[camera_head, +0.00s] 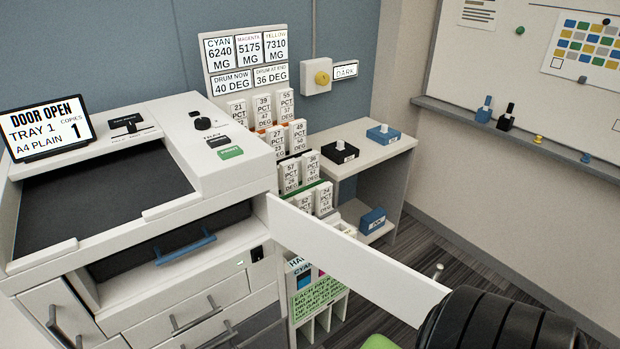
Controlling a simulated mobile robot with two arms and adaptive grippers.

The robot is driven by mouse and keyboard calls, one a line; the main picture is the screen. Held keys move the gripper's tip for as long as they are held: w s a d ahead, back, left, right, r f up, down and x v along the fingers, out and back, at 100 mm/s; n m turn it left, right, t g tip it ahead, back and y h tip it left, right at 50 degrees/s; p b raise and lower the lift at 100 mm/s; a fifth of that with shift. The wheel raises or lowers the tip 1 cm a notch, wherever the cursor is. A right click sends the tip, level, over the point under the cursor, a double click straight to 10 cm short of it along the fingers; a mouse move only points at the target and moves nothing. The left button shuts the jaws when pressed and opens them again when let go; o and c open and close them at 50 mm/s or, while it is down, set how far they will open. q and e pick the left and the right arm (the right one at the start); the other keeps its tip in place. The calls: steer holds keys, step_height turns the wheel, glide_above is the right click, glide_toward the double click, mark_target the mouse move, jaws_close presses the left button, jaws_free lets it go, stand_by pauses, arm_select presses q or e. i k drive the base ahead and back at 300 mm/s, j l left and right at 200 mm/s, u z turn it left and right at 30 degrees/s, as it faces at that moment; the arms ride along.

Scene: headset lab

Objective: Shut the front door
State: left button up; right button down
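The front door (355,262) is a white panel standing open. It is joined near the right front corner of the white printer (235,165) and sticks out toward the lower right. Behind the doorway, a dark recess shows a blue handle (186,248). The printer's screen (45,128) reads DOOR OPEN, TRAY 1, A4 PLAIN, COPIES 1. A black ribbed part, which looks like my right arm, fills the bottom right corner and overlaps the door's free end. No fingertips of my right gripper show. My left gripper is not in view.
White drawers with grey handles (193,315) lie below the recess. A white shelf (375,150) with black and blue boxes stands behind the door. A rack of labelled cards (265,110) stands beside the printer. Dark striped floor is clear at the right.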

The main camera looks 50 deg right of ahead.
mark_target(408, 293)
steer(key=l+u, duration=0.1)
steer(key=l, duration=0.4)
steer(key=k+l+u, duration=0.1)
steer(key=l, duration=0.35)
steer(key=l+u, duration=0.1)
steer(key=l, duration=0.35)
steer(key=k+l+u, duration=0.15)
steer(key=l, duration=0.35)
steer(key=k+l+u, duration=0.1)
steer(key=l, duration=0.35)
steer(key=k+l+u, duration=0.1)
steer(key=l, duration=0.35)
